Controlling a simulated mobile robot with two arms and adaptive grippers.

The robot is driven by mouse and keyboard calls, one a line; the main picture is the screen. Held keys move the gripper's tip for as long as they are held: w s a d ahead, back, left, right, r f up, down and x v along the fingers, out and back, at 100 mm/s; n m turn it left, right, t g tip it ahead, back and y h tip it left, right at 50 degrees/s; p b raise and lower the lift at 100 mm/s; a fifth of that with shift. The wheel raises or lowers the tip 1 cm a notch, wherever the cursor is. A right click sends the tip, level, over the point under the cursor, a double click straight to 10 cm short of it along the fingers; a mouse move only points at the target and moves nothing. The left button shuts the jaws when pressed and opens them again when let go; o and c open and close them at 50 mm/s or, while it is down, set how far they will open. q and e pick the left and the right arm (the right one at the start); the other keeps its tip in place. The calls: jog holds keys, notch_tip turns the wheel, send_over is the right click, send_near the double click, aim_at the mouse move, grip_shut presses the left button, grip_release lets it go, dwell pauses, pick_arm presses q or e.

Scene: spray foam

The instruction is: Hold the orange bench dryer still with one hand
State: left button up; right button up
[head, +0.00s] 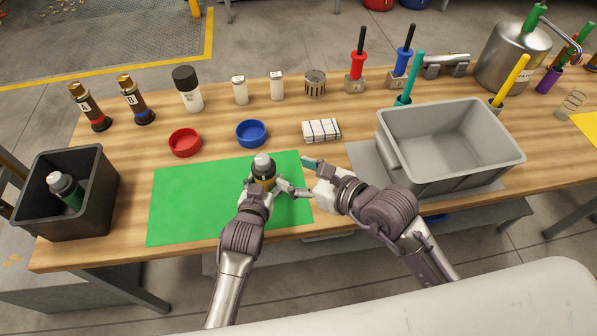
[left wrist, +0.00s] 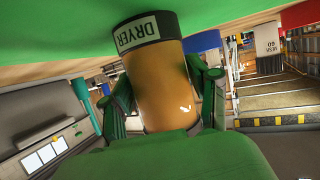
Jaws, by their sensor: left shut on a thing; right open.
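The orange bench dryer (head: 262,170), a bottle with a grey cap, stands on the green mat (head: 190,207) near its right side. In the left wrist view its orange body (left wrist: 165,98) and a dark band reading "DRYER" are seen upside down. My left gripper (head: 263,184) is shut around the dryer's body, with a finger on each side of it in the left wrist view (left wrist: 165,80). My right gripper (head: 302,175) is open and empty, just right of the dryer above the mat's right edge. The grippers partly hide the dryer's lower part in the head view.
A red dish (head: 185,142), a blue dish (head: 251,133) and a striped cloth (head: 321,130) lie behind the mat. A grey bin (head: 455,182) stands right, and a black bin (head: 97,190) with a bottle left. Several bottles line the table's back.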

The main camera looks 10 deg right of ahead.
pick_arm(q)
jog(key=o, duration=1.4)
jog(key=shift+o, duration=0.2)
